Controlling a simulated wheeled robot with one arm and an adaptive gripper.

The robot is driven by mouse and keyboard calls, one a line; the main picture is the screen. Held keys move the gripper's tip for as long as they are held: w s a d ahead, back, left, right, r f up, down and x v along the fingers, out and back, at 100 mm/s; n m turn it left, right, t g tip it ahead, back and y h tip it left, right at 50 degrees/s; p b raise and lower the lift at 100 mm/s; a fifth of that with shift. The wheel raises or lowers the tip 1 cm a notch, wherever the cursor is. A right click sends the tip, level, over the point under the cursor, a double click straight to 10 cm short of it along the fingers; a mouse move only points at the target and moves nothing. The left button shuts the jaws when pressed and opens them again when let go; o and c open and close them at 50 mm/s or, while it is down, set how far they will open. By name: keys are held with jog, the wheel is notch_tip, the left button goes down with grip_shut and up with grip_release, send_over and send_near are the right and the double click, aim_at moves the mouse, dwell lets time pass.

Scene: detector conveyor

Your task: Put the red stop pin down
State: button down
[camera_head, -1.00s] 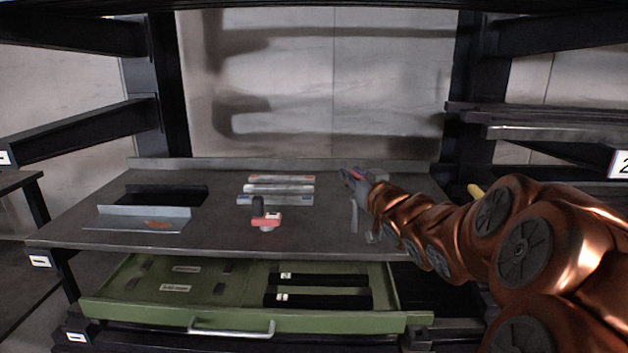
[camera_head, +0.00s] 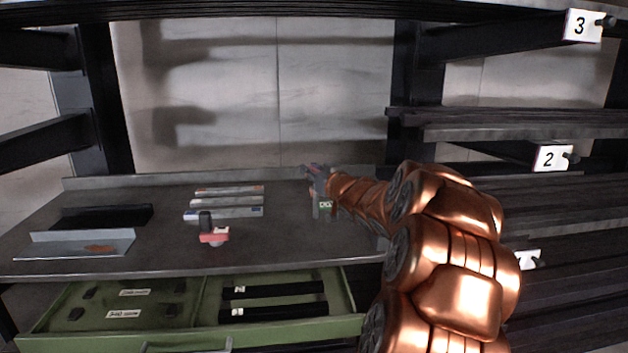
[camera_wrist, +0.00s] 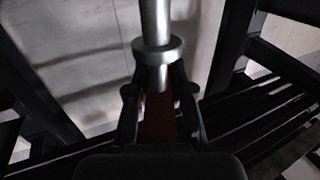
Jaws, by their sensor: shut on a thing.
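The red stop pin (camera_wrist: 157,22) is in my gripper. In the wrist view it has a bright metal shaft with a round collar, and a dark red part shows between the fingers. My gripper (camera_wrist: 159,90) is shut on it, one finger on each side. In the head view my gripper (camera_head: 316,171) is above the back right part of the dark worktop (camera_head: 275,235), with a small reddish bit at its tip. The pin's far end is out of the wrist view.
A red and black block (camera_head: 213,235) stands on the worktop's front middle, before several metal bars (camera_head: 228,201). A grey angled tray (camera_head: 75,243) is at left. An open green drawer (camera_head: 340,328) sits below. Dark shelves (camera_head: 570,205) stand at right. The front right worktop looks bare.

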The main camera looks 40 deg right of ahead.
jog(key=shift+w+d+f+b, duration=0.15)
jog(key=shift+w+d+f, duration=0.15)
jog(key=shift+f, duration=0.3)
jog(key=shift+w+d+f+b, duration=0.15)
jog(key=shift+d+f, duration=0.25)
jog(key=shift+f, duration=0.25)
jog(key=shift+w+d+f+b, duration=0.15)
jog(key=shift+w+d+f, duration=0.15)
jog(key=shift+f, duration=0.4)
jog(key=c, duration=1)
grip_release()
jog(key=v, duration=1.2)
jog(key=shift+s+p, duration=0.1)
jog(key=shift+p, duration=0.2)
